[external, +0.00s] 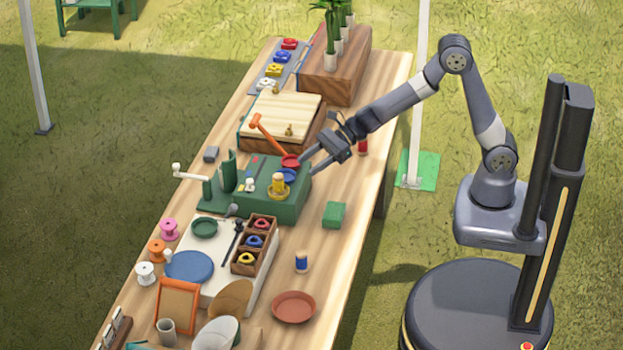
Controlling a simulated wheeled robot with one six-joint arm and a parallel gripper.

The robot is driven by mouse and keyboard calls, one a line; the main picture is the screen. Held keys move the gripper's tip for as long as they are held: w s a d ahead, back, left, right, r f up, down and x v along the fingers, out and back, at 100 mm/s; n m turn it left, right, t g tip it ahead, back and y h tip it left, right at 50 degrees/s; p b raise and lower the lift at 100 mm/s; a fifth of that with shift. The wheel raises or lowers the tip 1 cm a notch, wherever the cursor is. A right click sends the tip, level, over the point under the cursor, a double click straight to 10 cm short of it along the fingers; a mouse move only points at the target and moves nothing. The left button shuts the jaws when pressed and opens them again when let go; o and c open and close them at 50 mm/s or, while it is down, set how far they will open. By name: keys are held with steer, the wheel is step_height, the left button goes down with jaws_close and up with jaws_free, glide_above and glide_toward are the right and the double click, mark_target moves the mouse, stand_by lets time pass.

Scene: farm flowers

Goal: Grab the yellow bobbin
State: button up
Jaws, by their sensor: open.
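A yellow bobbin-like piece (278,184) stands upright on the green machine (292,207), by a blue disc (288,175). Another small yellow piece (246,259) lies in the front compartment of a wooden box (260,263), and a third yellow piece (274,70) is on the grey mat at the back. My gripper (308,165) is open, reaching in from the right over the machine's right end. Its fingertips are close to a red disc (290,160), a little behind and right of the upright yellow piece. Whether they touch anything is unclear.
An orange-handled lever (267,132) rises behind the machine, near the wooden block (283,105). A green box (334,215), a blue spool (301,262) and a brown dish (294,307) stand at the right. Pink, orange and white spools line the left edge.

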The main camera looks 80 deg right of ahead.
mark_target(279, 184)
steer(key=x, duration=0.5)
steer(key=shift+p+x, duration=0.85)
steer(key=shift+x, duration=1.7)
steer(key=shift+w+d+r, duration=0.1)
steer(key=shift+w, duration=0.05)
steer(key=c, duration=1.1)
